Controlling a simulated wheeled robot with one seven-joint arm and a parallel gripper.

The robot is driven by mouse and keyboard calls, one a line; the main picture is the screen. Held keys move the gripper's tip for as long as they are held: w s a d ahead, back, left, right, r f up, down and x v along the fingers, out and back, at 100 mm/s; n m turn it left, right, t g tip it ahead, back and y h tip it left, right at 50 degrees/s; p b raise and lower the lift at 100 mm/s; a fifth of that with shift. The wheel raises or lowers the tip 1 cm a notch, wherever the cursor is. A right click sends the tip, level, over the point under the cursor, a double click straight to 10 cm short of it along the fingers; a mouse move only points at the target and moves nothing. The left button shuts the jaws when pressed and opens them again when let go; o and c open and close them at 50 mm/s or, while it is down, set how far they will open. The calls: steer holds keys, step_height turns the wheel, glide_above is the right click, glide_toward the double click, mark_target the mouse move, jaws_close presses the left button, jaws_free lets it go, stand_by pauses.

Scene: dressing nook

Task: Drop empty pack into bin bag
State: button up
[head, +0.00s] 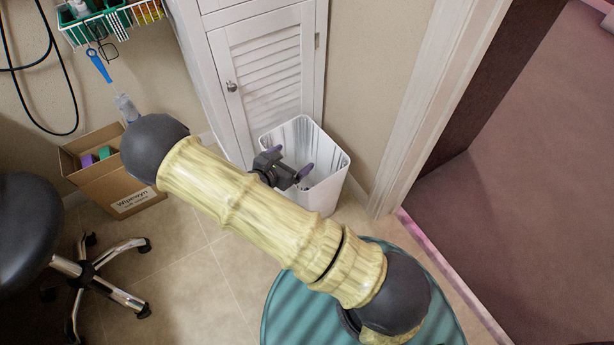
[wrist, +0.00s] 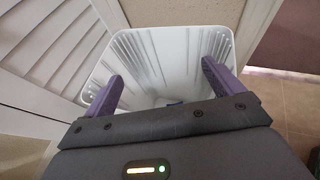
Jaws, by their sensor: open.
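My gripper (head: 287,166) is over the mouth of a white bin (head: 333,168) on the floor in the head view. In the wrist view its two purple fingers (wrist: 163,76) are spread wide, with nothing between them. The bin (wrist: 185,40) opens below and beyond the fingers, its inner walls pale and ribbed or pleated; I cannot tell whether that is a bag.
A white louvred cabinet (head: 265,85) stands behind the bin, and a door frame (head: 425,100) is at its right. A cardboard box (head: 135,195) with small items sits at the left, near a black wheeled chair (head: 25,210). A wire rack (head: 110,22) hangs above. Tiled floor (head: 190,260) is clear between.

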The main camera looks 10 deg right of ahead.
steer(key=p+v, duration=0.3)
steer(key=v, duration=0.7)
steer(key=shift+s, duration=0.2)
steer(key=shift+r, duration=0.1)
